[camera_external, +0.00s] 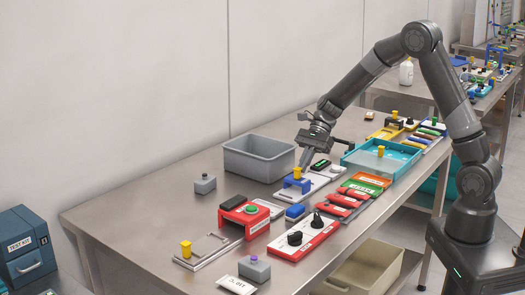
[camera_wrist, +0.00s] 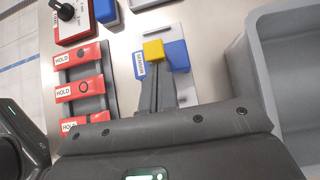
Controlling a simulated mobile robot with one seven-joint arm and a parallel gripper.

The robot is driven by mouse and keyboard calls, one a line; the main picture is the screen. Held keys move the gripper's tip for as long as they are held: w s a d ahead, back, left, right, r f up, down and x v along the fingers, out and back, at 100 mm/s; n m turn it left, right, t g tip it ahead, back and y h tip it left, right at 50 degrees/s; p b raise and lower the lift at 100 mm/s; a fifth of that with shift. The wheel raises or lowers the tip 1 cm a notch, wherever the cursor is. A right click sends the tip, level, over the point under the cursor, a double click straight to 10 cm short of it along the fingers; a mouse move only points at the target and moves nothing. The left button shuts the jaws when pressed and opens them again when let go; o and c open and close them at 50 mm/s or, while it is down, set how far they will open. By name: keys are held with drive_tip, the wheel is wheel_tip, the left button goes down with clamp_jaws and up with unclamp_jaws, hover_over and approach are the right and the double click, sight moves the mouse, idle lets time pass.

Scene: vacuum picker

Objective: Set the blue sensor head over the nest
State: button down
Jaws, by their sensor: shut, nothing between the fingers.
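The blue sensor head (camera_external: 291,184) is a bridge-shaped block with a yellow knob (camera_external: 297,171) on top. It stands on a pale plate (camera_external: 318,183) near the grey bin. No part is clearly marked as the nest; the fingers hide some of the plate (camera_wrist: 200,88).
A grey bin (camera_external: 260,160) stands behind the head, close to my gripper. Red HOLD blocks (camera_external: 350,201) and a red panel with black knobs (camera_external: 303,240) lie in front. A pale frame with a yellow knob (camera_external: 207,250) lies front left. The table's left rear is clear.

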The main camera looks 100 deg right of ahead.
drive_tip(key=shift+w+a, duration=0.15)
drive_tip(key=s+d, duration=0.2)
drive_tip(key=d, duration=0.1)
drive_tip(key=shift+s, duration=0.4)
drive_tip(key=v, duration=1)
drive_tip(key=shift+s, duration=0.1)
drive_tip(key=a+r+n+g+h, duration=0.1)
drive_tip(key=a+r+n, duration=0.25)
drive_tip(key=a, duration=0.45)
drive_tip(key=s+a+r+n+g+h, duration=0.1)
drive_tip(key=a+r+n, duration=0.1)
drive_tip(key=a+n, duration=0.4)
drive_tip(key=a+r+n+g+h, duration=0.1)
drive_tip(key=a+r+n, duration=0.2)
drive_tip(key=a, duration=0.6)
drive_tip(key=s+a+r+n+t+h, duration=0.1)
drive_tip(key=s+a+n+t+h, duration=0.1)
drive_tip(key=s+a+n, duration=1)
drive_tip(key=shift+a+r+n+h, duration=0.4)
drive_tip(key=shift+a+n+h, duration=0.4)
drive_tip(key=shift+n, duration=0.45)
